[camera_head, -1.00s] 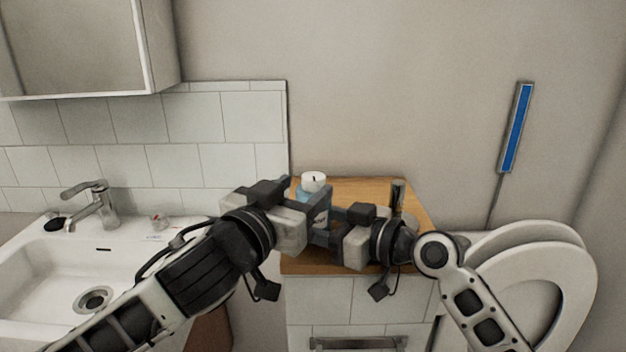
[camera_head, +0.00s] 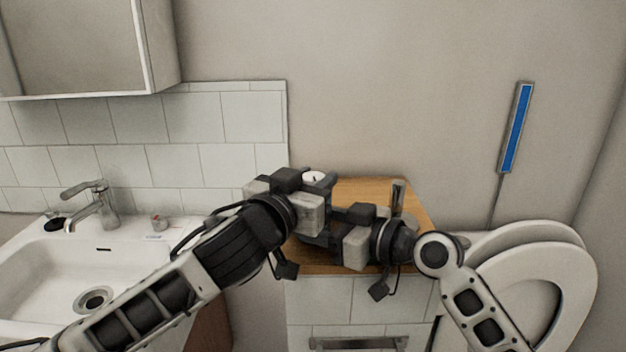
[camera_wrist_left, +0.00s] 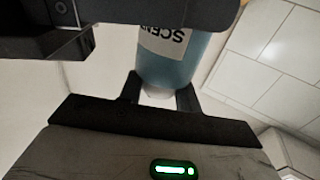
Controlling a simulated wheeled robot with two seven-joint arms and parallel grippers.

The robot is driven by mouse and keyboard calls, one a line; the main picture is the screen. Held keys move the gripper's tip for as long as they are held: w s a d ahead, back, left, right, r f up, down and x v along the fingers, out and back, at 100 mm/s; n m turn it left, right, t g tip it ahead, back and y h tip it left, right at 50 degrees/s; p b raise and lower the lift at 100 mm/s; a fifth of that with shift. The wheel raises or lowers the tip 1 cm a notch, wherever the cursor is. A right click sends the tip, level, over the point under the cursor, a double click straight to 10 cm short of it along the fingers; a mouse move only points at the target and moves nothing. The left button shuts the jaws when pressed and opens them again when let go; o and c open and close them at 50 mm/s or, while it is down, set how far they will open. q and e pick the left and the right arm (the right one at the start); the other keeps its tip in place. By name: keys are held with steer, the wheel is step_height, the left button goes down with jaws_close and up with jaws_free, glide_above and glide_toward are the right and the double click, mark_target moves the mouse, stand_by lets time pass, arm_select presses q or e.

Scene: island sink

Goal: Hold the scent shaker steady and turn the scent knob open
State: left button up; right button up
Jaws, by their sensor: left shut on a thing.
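The scent shaker is a blue bottle with a white end. In the left wrist view its blue body (camera_wrist_left: 168,62) shows an upside-down "SCENT" label, and the white end (camera_wrist_left: 157,96) is lowest. My left gripper (camera_wrist_left: 160,90) has a finger on each side of this white end and is shut on it. In the head view only the white top (camera_head: 313,176) shows; the left gripper (camera_head: 308,200) covers the body. My right gripper (camera_head: 328,233) is lower, close beside the left one. Its fingertips are hidden, so its grip cannot be told.
The wooden counter (camera_head: 370,192) lies under both grippers, with a small dark upright object (camera_head: 398,195) at its back right. A white sink (camera_head: 40,265) with a tap (camera_head: 92,205) is at left. A raised toilet seat (camera_head: 545,255) is at right.

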arm_select(q)
steer(key=n+t+y, duration=0.1)
steer(key=n+y, duration=0.1)
steer(key=y, duration=0.1)
steer(key=shift+d, duration=0.15)
steer(key=shift+a+n+t+y, duration=0.2)
steer(key=shift+n+t+y, duration=0.3)
steer(key=shift+n+y, duration=1)
steer(key=shift+m+y, duration=0.3)
steer(key=o, duration=1)
steer(key=s, duration=0.8)
steer(key=s+a, duration=0.1)
steer(key=s, duration=0.3)
